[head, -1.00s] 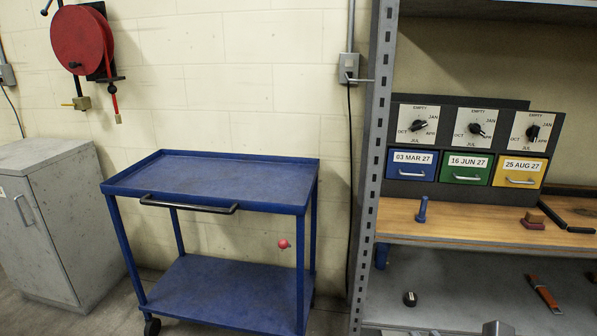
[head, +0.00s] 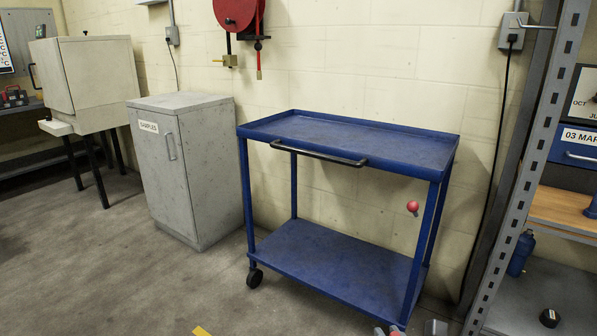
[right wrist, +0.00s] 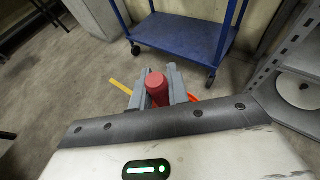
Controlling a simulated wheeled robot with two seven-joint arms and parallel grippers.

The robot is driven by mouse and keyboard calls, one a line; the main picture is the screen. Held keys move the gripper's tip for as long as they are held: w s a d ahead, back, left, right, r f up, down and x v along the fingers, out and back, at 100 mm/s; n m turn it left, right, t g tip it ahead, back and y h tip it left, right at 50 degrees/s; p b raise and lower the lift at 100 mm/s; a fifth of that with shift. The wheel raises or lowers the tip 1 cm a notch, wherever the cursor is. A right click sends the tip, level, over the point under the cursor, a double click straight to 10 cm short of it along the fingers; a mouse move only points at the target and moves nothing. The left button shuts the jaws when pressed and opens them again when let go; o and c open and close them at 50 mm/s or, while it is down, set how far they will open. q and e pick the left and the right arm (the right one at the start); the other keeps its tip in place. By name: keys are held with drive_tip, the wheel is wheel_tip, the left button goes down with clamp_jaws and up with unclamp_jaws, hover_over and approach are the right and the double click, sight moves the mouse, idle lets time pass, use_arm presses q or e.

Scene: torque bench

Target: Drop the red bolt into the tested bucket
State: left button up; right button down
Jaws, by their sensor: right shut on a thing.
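My right gripper (right wrist: 159,92) is shut on the red bolt (right wrist: 157,86) in the right wrist view, with the bolt's round red end standing up between the grey fingers. In the head view, only the tips of my right gripper (head: 388,331) show at the bottom edge, in front of the cart, with a bit of red between them. I see no bucket in either view. My left gripper is not in view.
A blue two-shelf cart (head: 340,262) stands by the wall, with a red ball (head: 413,206) near its right leg. A grey cabinet (head: 170,165) stands left of it, then a cream box on legs (head: 90,80). Metal shelving (head: 530,160) is at right. Floor at left is clear.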

use_arm(q)
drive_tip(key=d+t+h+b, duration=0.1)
drive_tip(key=b, duration=0.4)
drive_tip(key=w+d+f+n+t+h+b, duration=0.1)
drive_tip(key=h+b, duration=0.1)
drive_tip(key=b, duration=0.3)
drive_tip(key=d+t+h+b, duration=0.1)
drive_tip(key=b, duration=0.3)
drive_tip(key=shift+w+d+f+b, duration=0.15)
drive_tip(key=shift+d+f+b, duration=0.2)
drive_tip(key=shift+b, duration=0.05)
use_arm(e)
wheel_tip(320, 180, down, 22)
drive_tip(key=w+a+n+y, duration=0.1)
drive_tip(key=w+a, duration=0.1)
drive_tip(key=shift+w+a+f+y, duration=0.15)
drive_tip(key=shift+w+a+y, duration=0.15)
drive_tip(key=shift+a, duration=0.1)
drive_tip(key=c, duration=1.3)
unclamp_jaws()
drive_tip(key=shift+f+g, duration=0.1)
drive_tip(key=shift+g, duration=0.2)
